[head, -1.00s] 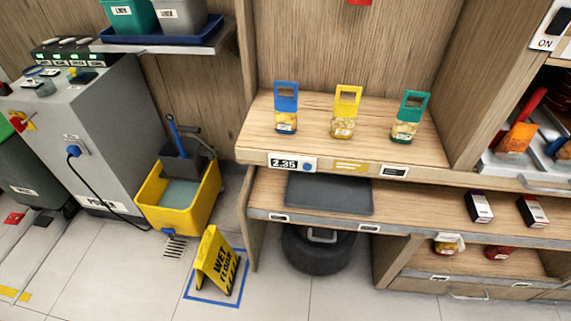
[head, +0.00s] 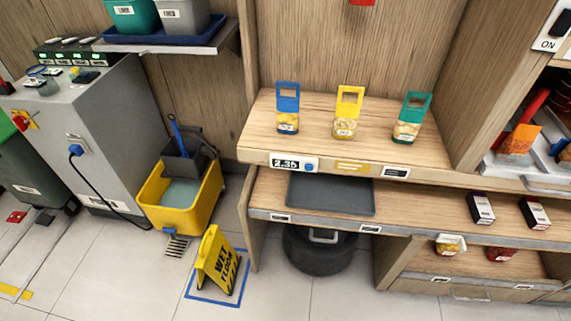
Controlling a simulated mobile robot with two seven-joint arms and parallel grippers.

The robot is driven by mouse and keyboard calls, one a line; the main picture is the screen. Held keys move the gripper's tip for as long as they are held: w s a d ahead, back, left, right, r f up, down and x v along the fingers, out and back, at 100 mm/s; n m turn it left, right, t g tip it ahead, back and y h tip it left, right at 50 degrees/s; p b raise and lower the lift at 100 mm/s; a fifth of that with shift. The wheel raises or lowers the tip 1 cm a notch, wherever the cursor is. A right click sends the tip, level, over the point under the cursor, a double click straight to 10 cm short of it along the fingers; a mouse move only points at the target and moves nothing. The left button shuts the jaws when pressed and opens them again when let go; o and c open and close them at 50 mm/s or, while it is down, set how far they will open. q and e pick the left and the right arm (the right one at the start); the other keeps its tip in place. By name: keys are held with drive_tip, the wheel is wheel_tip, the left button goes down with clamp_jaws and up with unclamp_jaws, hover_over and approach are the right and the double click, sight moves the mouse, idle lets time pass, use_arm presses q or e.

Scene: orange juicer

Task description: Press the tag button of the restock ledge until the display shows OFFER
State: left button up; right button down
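The restock ledge (head: 270,139) is a wooden shelf holding three hanging-top packs: blue (head: 288,107), yellow (head: 347,112) and green (head: 411,117). On its front edge at the left is a white tag with a small dark display (head: 285,164) reading 2.35. A round blue button (head: 309,167) sits at the right end of this tag. Neither of my grippers is in view, and nothing touches the tag.
Below the ledge is a lower shelf with a dark grey mat (head: 331,194). A yellow mop bucket (head: 180,199) and a yellow wet floor sign (head: 217,262) stand on the floor at left. Small boxes (head: 481,208) sit on the lower shelf at right. Tiled floor in front is open.

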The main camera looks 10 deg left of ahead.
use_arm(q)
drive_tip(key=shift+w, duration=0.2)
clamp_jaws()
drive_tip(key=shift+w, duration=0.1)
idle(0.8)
